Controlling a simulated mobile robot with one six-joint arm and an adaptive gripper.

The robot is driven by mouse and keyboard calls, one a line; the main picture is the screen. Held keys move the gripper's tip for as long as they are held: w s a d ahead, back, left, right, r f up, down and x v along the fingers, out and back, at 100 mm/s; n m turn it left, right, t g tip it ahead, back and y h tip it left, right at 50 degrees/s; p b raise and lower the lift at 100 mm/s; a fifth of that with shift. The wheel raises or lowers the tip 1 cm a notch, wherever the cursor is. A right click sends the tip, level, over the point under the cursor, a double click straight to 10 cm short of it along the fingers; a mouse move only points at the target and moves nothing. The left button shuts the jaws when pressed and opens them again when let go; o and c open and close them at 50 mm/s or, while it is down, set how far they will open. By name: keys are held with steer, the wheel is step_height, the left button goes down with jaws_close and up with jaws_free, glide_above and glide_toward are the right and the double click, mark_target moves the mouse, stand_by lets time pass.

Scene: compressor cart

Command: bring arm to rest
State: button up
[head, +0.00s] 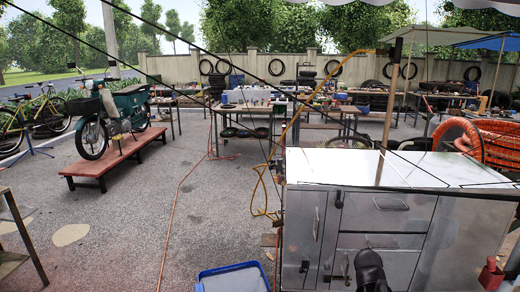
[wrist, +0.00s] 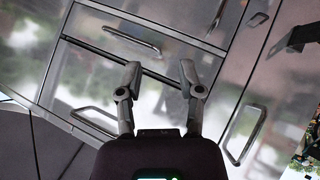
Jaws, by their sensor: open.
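My gripper (wrist: 160,80) shows in the wrist view with its two fingers spread apart and nothing between them. It is in front of the metal drawers of a steel cabinet (wrist: 70,75). In the head view a dark part of my arm shows at the bottom, in front of the same cabinet (head: 408,222). The gripper's fingers cannot be made out in the head view. Whether the fingertips touch the cabinet front cannot be told.
A blue bin (head: 232,278) stands on the ground left of the cabinet. An orange hose (head: 172,225) runs over the pavement. A moped (head: 112,118) stands on a red wooden platform (head: 108,160) at left. Open pavement lies between. Workbenches (head: 245,112) with tools stand behind.

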steer(key=s+a+f+g+y+p, duration=0.1)
steer(key=s+a+g+y, duration=0.1)
steer(key=s+a+g, duration=0.2)
steer(key=s+a+f+g+y+p, duration=0.2)
steer(key=s+a, duration=0.8)
steer(key=a, duration=0.5)
steer(key=g+y, duration=0.1)
steer(key=g, duration=0.1)
steer(key=shift+a+f+g+y, duration=0.15)
steer(key=shift+a+g+y, duration=0.15)
steer(key=shift+a, duration=0.1)
steer(key=shift+w, duration=0.1)
steer(key=shift+o, duration=0.6)
